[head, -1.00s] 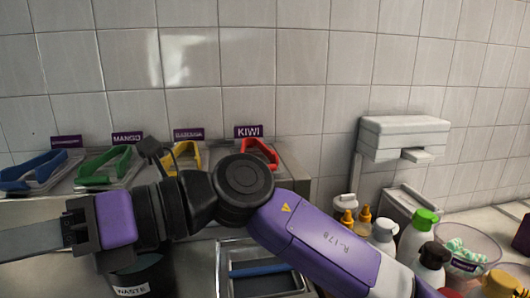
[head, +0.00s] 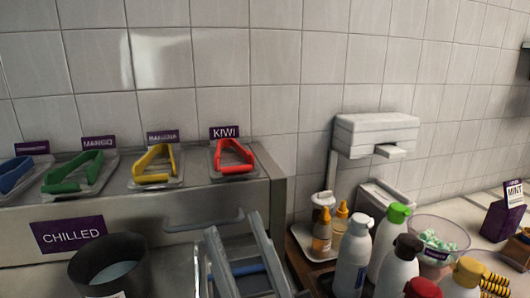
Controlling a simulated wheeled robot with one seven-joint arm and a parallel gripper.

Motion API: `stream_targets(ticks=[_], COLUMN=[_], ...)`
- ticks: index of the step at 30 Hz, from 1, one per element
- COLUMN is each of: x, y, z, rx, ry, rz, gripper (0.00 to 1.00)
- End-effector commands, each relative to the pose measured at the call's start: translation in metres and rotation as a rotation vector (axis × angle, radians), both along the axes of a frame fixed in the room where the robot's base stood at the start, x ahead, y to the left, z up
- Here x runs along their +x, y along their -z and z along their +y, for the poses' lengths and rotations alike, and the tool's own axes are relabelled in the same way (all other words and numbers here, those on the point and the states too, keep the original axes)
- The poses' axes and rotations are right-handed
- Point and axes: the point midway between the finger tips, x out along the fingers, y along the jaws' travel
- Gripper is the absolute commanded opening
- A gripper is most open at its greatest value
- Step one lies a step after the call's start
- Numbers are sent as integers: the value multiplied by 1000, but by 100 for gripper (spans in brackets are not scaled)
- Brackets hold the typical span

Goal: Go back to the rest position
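My gripper and arm are out of the head view now, so I cannot see the gripper's fingers or whether it holds anything. No part of the arm shows in front of the counter. Nothing else in this view belongs to the arm's pose.
Bottles (head: 352,250) and a bowl (head: 440,240) crowd the right. A dispenser (head: 376,133) hangs above.

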Motion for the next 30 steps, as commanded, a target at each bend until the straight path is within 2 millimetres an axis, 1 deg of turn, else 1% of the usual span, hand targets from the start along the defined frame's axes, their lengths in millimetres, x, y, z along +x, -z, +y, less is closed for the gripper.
stream_targets(ticks=[1,5,7,11,12,14,15,17,21,25,30], x=[0,-2,-8,-23,-30,-41,-49,-62,-98,-136,-188], y=[19,62,86,129,142,161,174,192,228,256,282], z=[-15,-50,-67,-99,-108,-121,-130,-142,-170,-192,-216], rx=[29,94,124,174,186,203,212,222,238,231,197], ry=[11,38,56,90,100,119,131,152,201,251,312], rz=[76,248,337,494,542,611,656,723,868,993,1137], gripper=[34,34,34,34,34,34,34,34,34,34,34])
